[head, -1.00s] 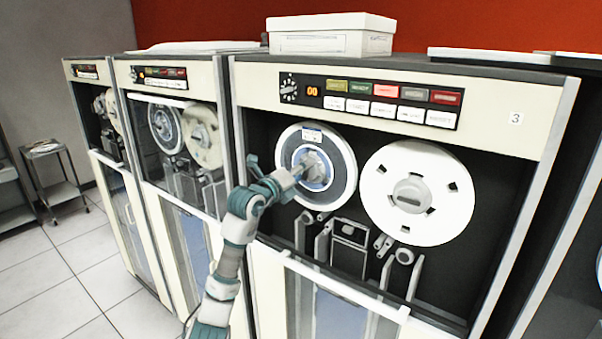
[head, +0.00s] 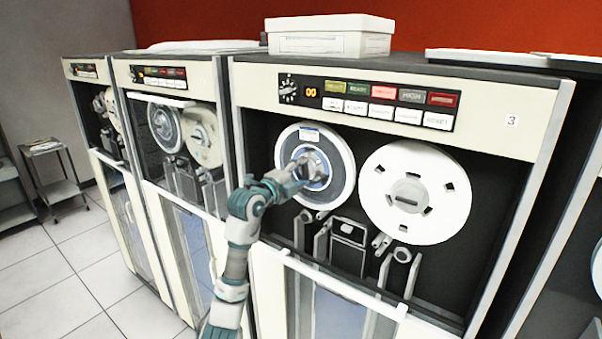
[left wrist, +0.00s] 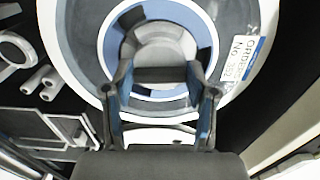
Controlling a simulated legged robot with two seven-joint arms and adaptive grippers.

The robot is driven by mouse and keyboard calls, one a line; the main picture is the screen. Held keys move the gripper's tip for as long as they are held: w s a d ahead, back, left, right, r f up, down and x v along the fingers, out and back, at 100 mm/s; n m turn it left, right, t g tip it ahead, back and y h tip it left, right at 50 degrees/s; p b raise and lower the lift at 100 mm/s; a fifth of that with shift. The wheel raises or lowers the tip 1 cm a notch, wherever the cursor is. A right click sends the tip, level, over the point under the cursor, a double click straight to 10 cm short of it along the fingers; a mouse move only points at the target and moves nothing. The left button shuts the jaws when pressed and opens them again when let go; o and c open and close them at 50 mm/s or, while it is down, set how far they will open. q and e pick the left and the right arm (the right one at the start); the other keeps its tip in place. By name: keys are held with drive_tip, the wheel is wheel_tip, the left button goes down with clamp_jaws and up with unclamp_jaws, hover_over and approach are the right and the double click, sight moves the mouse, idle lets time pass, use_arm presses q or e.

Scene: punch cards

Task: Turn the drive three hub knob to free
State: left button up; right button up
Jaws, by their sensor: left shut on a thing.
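Drive three (head: 512,119) is the cream cabinet marked 3. Its left reel (head: 339,149) is grey with a blue centre and a white label. The grey hub knob (left wrist: 164,45) sits in the middle of that reel. My left gripper (head: 308,172) reaches the reel's centre from the left. In the left wrist view its two fingers stand on either side of the knob's grip bar and it is shut on the knob. The fingers hide part of the knob in the head view. My right gripper is not in view.
A white reel (head: 451,185) is mounted to the right. Rollers and tape guides (head: 349,232) lie below the reels. A button panel (head: 383,105) is above them. A white box (head: 330,44) rests on the cabinet top. Other drives (head: 165,110) stand to the left.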

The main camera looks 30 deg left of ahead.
use_arm(q)
drive_tip(key=shift+f, duration=0.1)
idle(0.3)
drive_tip(key=o, duration=0.9)
drive_tip(key=shift+c, duration=0.2)
drive_tip(key=shift+o, duration=1.4)
drive_tip(key=shift+w+a, duration=0.1)
drive_tip(key=shift+w, duration=0.05)
drive_tip(key=shift+w+a+f, duration=0.15)
drive_tip(key=shift+w, duration=0.05)
drive_tip(key=s+a, duration=0.1)
drive_tip(key=s, duration=1)
drive_tip(key=shift+s+a+f, duration=0.15)
drive_tip(key=shift+s, duration=0.25)
